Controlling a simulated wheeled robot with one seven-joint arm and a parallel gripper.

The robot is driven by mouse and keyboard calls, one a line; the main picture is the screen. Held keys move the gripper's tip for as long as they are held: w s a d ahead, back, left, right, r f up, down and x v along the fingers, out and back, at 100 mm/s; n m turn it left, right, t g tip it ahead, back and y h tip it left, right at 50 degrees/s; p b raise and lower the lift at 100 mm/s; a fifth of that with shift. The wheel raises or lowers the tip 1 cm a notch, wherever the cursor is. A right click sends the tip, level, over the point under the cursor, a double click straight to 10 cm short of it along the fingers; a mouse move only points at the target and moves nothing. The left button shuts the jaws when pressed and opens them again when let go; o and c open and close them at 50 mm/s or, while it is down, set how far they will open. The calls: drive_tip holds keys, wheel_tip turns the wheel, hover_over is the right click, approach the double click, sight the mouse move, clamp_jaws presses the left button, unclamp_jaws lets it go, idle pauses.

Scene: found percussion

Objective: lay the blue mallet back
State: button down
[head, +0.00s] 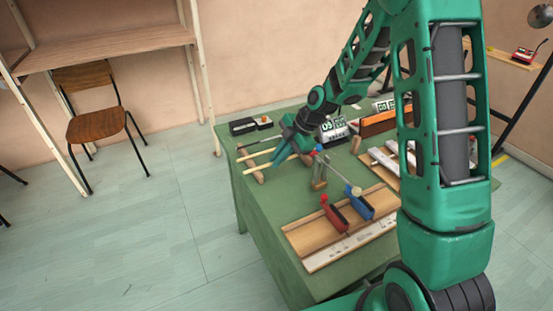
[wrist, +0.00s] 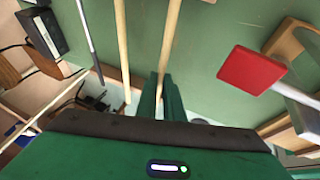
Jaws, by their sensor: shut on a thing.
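My gripper (head: 278,160) is shut on a pale wooden stick, low over the far left part of the green table (head: 250,205). I take this stick to be the blue mallet (head: 318,148); a small blue head shows at its right end in the head view. In the wrist view the stick (wrist: 170,40) runs up from between the gripper's fingers (wrist: 163,80), and its blue head cannot be made out. Another pale stick (head: 257,153) lies beside it, roughly parallel. Whether the held stick touches its wooden supports cannot be told.
A black box (head: 242,126), a digital display (head: 333,129) and an orange box (head: 378,122) stand at the back. The table's left front is clear.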

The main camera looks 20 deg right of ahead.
drive_tip(key=c, duration=1.8)
unclamp_jaws()
drive_tip(key=shift+f, duration=0.1)
drive_tip(key=v, duration=1)
drive_tip(key=shift+d+r, duration=0.2)
drive_tip(key=shift+r, duration=0.1)
